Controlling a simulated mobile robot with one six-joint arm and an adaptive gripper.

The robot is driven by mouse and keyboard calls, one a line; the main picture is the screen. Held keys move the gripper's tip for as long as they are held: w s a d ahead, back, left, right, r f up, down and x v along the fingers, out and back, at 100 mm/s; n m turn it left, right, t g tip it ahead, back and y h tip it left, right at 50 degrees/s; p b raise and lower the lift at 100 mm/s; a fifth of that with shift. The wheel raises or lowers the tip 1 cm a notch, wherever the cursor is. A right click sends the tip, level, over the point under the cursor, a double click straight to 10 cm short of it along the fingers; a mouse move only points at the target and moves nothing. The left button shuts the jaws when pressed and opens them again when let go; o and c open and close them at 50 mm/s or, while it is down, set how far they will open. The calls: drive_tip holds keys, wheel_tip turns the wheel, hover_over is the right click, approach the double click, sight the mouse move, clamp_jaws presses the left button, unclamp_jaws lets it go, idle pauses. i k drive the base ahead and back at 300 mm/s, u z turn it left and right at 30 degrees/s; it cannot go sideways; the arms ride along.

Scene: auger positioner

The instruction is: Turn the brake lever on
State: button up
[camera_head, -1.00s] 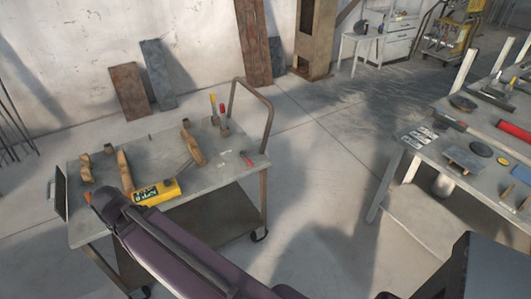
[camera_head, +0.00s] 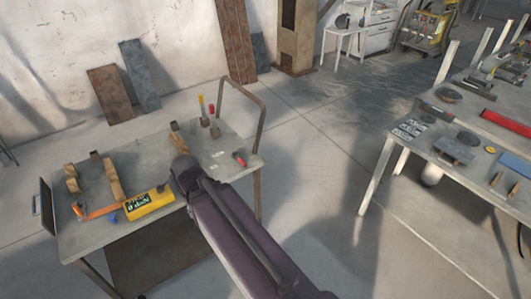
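I cannot pick out a brake lever anywhere in this view. My arm, a dark purple link, reaches up from the bottom edge, and its rounded end covers part of a grey metal cart (camera_head: 85,242). My gripper does not show; I cannot tell whether it is open or shut. The cart has a bent tube handle (camera_head: 262,125) at its right end.
On the cart are a yellow box (camera_head: 150,203), an orange-handled tool (camera_head: 100,212), wooden tools (camera_head: 113,180) and a red-handled tool (camera_head: 239,159). A cluttered workbench (camera_head: 400,145) stands at right. Floor between them is clear. Boards (camera_head: 110,95) lean on the wall.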

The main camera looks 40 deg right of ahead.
sight(235, 154)
drive_tip(key=z, duration=0.8)
drive_tip(key=k, duration=0.95)
drive_tip(key=u, duration=0.1)
drive_tip(key=i, duration=0.8)
